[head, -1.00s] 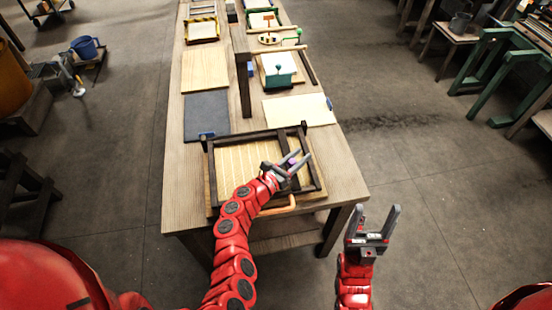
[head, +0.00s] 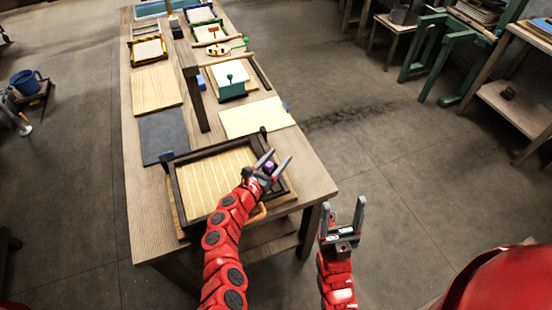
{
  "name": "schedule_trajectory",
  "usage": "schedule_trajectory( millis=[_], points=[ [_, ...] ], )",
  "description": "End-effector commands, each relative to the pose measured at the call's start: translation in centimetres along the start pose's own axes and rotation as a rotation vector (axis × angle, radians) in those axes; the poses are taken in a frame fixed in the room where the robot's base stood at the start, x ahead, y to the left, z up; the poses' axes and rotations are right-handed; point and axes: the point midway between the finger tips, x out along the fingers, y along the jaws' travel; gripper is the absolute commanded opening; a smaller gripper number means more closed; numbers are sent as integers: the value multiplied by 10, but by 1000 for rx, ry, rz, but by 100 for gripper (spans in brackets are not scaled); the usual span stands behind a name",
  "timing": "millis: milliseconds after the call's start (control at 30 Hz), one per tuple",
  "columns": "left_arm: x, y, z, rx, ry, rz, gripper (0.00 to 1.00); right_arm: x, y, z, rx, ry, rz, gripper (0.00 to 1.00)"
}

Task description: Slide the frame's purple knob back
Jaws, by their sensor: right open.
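The dark wooden frame (head: 176,188) lies on a board at the near end of the long table, with a pale striped panel (head: 215,180) inside it. The small purple knob (head: 269,167) is at the frame's right side. My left gripper (head: 274,161) reaches over the frame's right part. Its two fingers are apart, and the knob shows between them; I cannot tell whether they touch it. The gripper hides part of the frame's right side. My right gripper (head: 344,212) is open and empty, off the table's right edge above the floor.

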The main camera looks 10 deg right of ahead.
Motion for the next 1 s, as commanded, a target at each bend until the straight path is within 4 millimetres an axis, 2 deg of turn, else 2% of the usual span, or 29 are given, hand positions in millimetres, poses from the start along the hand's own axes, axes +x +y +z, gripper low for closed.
schedule_trajectory(
  millis=[267,433,667,1000],
  points=[
    [-2,1,0,0,0,3,68,0,0,0,0,0,0,68],
    [-17,2,0,0,-3,5,68,1,0,0,0,0,0,68],
    [-58,2,-2,-1,0,9,68,-1,0,0,0,0,0,68],
    [-128,3,-4,0,0,9,68,-17,-1,3,0,0,0,68]
  ],
)
